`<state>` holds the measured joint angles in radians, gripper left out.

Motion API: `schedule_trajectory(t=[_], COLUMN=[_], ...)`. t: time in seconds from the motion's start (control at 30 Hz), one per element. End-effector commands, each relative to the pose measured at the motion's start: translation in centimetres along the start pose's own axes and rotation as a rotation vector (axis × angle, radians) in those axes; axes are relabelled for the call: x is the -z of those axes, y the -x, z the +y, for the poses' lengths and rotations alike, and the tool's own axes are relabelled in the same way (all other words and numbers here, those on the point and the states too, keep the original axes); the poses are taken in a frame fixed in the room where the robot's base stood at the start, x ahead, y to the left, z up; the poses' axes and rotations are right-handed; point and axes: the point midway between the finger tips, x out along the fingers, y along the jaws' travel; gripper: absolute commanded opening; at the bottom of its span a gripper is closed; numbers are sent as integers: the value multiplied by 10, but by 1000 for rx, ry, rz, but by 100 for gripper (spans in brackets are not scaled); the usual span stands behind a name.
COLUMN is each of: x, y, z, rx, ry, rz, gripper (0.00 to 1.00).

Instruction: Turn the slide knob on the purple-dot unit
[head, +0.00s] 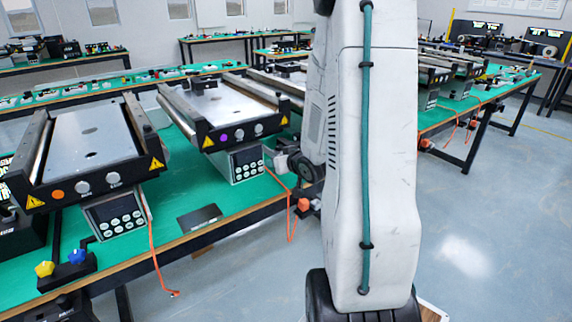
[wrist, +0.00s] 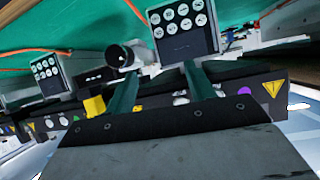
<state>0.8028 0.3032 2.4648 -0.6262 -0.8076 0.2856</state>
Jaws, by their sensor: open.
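The purple-dot unit (head: 232,92) is a mini conveyor on the green table in the head view. Its black front panel (head: 205,141) carries a purple dot (head: 224,138) and two silver knobs, one nearer the dot (head: 239,134) and one farther right (head: 258,129). Labels are too small to read, so I cannot tell which is the slide knob. In the wrist view the panel appears upside down, with the purple dot (wrist: 244,91) right of my gripper (wrist: 160,72). My gripper is open, with nothing visible between its fingers. It is hidden in the head view.
An orange-dot unit (head: 90,138) stands to the left. Button boxes hang below both panels; one (wrist: 184,30) is close beyond my fingers. Orange cables (head: 150,245) hang over the table edge. Yellow and blue knobs sit at the front left. Open floor lies to the right.

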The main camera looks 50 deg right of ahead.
Motion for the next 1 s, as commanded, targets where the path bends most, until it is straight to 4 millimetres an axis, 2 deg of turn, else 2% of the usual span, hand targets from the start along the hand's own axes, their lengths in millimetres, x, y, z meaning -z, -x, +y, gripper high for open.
schedule_trajectory(t=[0.03, 0.1, 0.3, 0.4, 0.57, 1.0], x=[-15, -27, -54, -60, -60, -33], y=[-4, -4, 10, 18, 17, -39], z=[16, 29, 57, 64, 67, 60], rx=[17, 52, 131, 154, 171, 172], ry=[-44, -96, -238, -283, -307, -306], rz=[44, 120, 314, 378, 419, 420], gripper=[54, 54, 54, 54, 54, 54])
